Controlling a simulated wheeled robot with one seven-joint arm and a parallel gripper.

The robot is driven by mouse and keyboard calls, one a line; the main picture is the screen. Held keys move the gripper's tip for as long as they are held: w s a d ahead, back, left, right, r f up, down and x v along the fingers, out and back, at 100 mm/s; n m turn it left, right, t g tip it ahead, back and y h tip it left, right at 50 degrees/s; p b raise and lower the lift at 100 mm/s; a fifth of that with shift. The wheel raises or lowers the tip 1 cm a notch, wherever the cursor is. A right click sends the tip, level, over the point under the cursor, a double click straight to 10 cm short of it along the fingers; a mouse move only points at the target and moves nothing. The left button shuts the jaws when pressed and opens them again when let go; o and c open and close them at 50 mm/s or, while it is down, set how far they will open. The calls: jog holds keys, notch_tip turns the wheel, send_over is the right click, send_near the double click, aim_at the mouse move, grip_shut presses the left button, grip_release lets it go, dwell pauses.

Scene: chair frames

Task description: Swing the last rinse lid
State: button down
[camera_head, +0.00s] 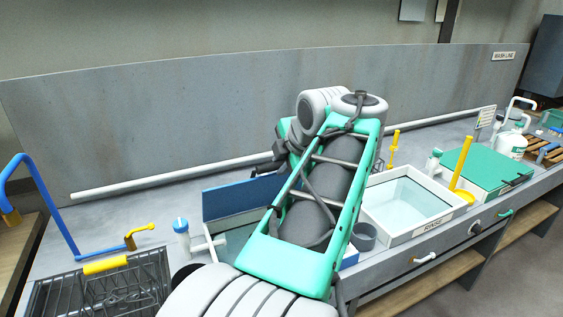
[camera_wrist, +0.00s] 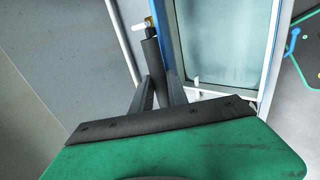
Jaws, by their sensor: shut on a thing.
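The blue lid (camera_head: 244,197) stands raised, close to upright, at the back of the left rinse tank. In the wrist view its edge shows as a thin blue strip (camera_wrist: 169,45) beside the tank's pale water (camera_wrist: 215,40). My gripper (camera_wrist: 153,88) is shut on a dark round grip (camera_wrist: 151,58) by the lid's edge; a brass and white piece shows at its far end. In the head view my arm hides much of the left tank and most of the gripper. The green lid (camera_head: 490,160) on the right lies flat and closed.
The middle tank (camera_head: 397,237), marked RINSE, is open, with water inside. A grey cup (camera_head: 364,236) is close to my arm. A long white pipe (camera_head: 170,181) runs along the back panel.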

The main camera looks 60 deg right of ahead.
jog(key=s+a+f+b, duration=0.3)
jog(key=s+f+b, duration=0.2)
dwell(0.5)
jog(key=shift+f, duration=0.1)
jog(key=shift+s+f, duration=0.1)
jog(key=s+a+f+b, duration=0.2)
jog(key=s+f+b, duration=0.1)
jog(key=f+b, duration=0.3)
jog(key=shift+s+a+f, duration=0.2)
jog(key=shift+s+f, duration=0.05)
jog(key=shift+s, duration=0.15)
